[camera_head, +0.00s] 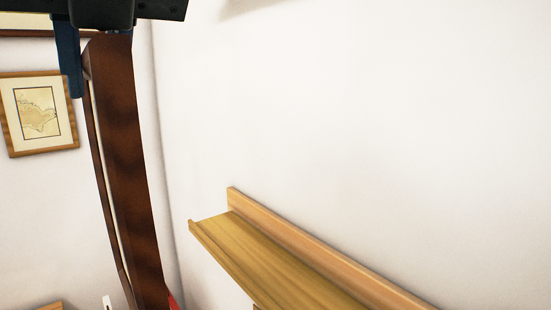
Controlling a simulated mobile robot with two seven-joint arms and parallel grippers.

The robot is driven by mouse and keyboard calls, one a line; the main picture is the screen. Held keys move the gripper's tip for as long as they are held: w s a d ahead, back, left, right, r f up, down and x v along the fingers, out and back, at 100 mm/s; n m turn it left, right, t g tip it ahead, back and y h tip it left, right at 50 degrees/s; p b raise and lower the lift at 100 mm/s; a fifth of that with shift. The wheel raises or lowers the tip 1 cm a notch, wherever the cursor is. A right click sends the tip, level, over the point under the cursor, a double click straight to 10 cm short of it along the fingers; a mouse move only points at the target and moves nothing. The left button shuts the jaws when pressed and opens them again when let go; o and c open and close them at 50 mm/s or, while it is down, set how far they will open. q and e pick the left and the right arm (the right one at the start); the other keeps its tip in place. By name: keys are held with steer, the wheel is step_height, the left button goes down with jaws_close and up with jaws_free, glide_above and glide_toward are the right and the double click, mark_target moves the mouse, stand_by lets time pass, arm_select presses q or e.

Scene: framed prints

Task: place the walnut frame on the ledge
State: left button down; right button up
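The walnut frame (128,160) is dark brown and seen nearly edge-on at the left, upright and slightly tilted. Its top is held by my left gripper (95,50), which has a black body and blue fingers at the upper left; no arm shows behind it. The fingers sit on either side of the frame's edge. The frame's lower end runs out of the picture. The ledge (270,265) is light wood with a raised back strip and a low front lip, fixed to the wall at the lower right. The frame is apart from it, to its left. My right gripper is not recognisable here.
A framed map print (40,112) hangs on the left wall, with part of another frame above it. A small red piece (173,302) shows beside the walnut frame at the bottom; I cannot tell what it is. The visible ledge top is bare. The wall (380,130) above it is clear.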

arm_select(q)
steer(key=w+d+p, duration=0.3)
steer(key=w+d, duration=0.8)
steer(key=d, duration=0.4)
step_height(320, 180, down, 7)
steer(key=b, duration=0.2)
steer(key=shift+b, duration=0.3)
arm_select(e)
steer(key=shift+w+d+r, duration=0.15)
steer(key=shift+r, duration=0.1)
arm_select(q)
steer(key=shift+d+f, duration=0.1)
steer(key=c, duration=1.3)
jaws_free()
steer(key=shift+f, duration=0.1)
arm_select(e)
steer(key=shift+s+f, duration=0.15)
steer(key=shift+s, duration=0.05)
